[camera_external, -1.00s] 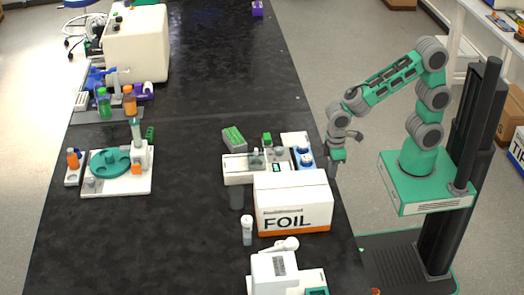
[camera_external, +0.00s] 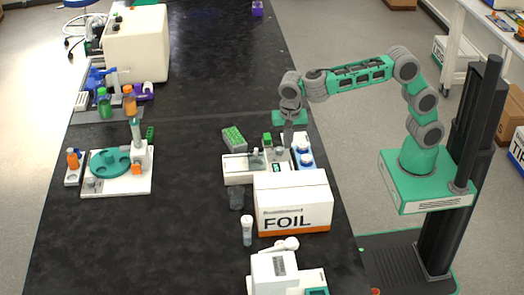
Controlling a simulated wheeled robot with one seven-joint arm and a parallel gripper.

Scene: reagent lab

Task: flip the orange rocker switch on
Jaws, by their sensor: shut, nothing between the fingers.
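My gripper (camera_external: 288,141) is shut and empty, pointing down over the right part of a white bench device (camera_external: 235,170) behind the foil box. I cannot tell whether its tips touch anything. I cannot make out an orange rocker switch on this device; the foil box hides part of its front. A small orange block-like part (camera_external: 137,169) shows on a white device with a teal disc (camera_external: 109,163) at the left, far from my gripper. I cannot tell whether it is a switch.
The white FOIL box (camera_external: 292,200) stands just in front of the device. A green box (camera_external: 233,137) and a blue tray with white-topped items (camera_external: 304,155) are close by. A capped tube (camera_external: 247,231) stands left of the box. The black bench's middle is clear.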

